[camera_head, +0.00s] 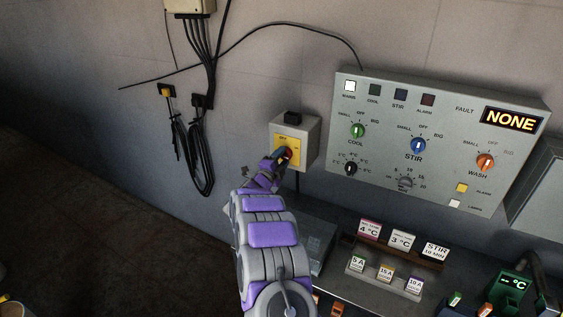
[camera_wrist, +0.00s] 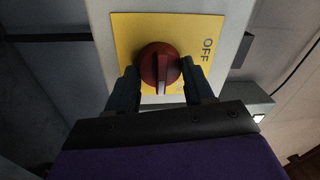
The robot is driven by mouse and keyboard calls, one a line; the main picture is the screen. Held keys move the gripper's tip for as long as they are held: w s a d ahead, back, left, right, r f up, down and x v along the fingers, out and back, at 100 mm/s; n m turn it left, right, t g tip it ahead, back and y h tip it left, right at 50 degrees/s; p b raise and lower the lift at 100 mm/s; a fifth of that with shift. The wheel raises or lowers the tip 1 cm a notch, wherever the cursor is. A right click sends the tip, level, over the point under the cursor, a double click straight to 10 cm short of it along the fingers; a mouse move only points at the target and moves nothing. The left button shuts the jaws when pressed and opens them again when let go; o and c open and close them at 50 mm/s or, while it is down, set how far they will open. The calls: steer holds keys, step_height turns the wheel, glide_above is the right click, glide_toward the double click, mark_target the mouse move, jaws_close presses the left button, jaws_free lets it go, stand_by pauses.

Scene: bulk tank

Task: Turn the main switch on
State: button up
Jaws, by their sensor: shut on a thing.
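The main switch is a red rotary knob (camera_wrist: 159,65) on a yellow plate (camera_wrist: 190,32), set in a grey box (camera_head: 306,130) on the wall. In the wrist view the plate reads OFF at the upper right; lettering lower down is partly hidden. A pale mark shows on the knob. My gripper (camera_wrist: 162,86) has one finger on each side of the knob and is shut on it. In the head view my gripper (camera_head: 281,159) reaches the front of the box and hides part of the knob.
A control panel (camera_head: 440,100) with several knobs hangs to the right; its display (camera_head: 512,121) reads NONE. Below it is a bench with labelled blocks (camera_head: 402,241) and a green device (camera_head: 512,284). Black cables (camera_head: 197,160) hang at the left. The wall between the cables and the box is clear.

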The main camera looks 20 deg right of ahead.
steer(key=shift+a+f, duration=0.1)
steer(key=o, duration=0.6)
steer(key=shift+o, duration=1.4)
steer(key=shift+w+f, duration=0.1)
steer(key=shift+w, duration=0.1)
steer(key=shift+o, duration=0.8)
steer(key=shift+s, duration=0.15)
steer(key=p+v, duration=0.3)
steer(key=v, duration=1.4)
steer(key=shift+a, duration=0.1)
